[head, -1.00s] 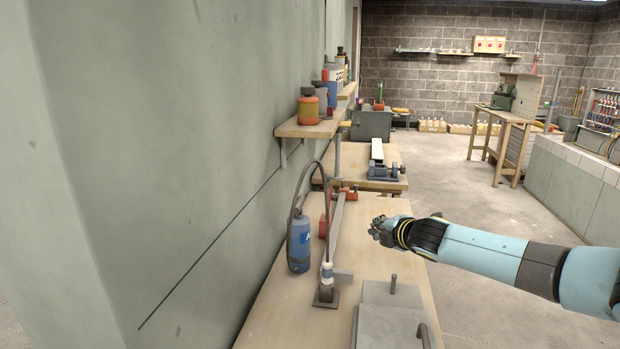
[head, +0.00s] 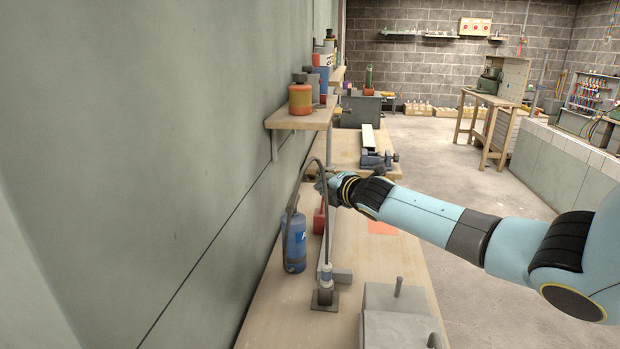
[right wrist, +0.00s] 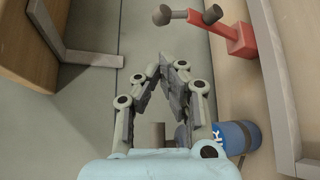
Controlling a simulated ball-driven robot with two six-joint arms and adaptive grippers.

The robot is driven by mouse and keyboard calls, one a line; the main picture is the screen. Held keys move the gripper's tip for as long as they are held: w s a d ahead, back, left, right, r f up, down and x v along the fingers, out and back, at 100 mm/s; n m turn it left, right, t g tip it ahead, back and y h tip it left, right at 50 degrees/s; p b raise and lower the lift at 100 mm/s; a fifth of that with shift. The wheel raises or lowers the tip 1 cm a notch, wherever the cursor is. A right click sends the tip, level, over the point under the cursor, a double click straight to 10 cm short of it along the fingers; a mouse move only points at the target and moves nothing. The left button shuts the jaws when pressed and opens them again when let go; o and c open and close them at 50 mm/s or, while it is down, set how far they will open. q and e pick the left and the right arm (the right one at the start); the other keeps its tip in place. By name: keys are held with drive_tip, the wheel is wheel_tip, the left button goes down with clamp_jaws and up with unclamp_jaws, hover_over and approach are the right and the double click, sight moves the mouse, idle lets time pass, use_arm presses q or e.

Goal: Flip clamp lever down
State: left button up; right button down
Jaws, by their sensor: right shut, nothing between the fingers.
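A red clamp (right wrist: 238,38) with grey round-ended pieces is at the upper right of the right wrist view. I cannot tell the lever's exact angle. My right gripper (right wrist: 181,66) is shut and empty, its fingertips meeting left of and below the clamp in the wrist view, apart from it. My left gripper is not in view.
A blue bottle (head: 295,243) and a hose on a small stand (head: 325,287) are close to my right gripper. A grey box (head: 398,322) sits at the bench's near end. A wall shelf (head: 300,120) holds several containers. The wall is close on the left.

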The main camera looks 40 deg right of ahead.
use_arm(q)
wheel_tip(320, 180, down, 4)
drive_tip(key=b, duration=0.4)
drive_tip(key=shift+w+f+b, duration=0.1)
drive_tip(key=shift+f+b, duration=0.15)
drive_tip(key=shift+b, duration=0.05)
use_arm(e)
drive_tip(key=x, duration=0.8)
drive_tip(key=shift+a, duration=0.1)
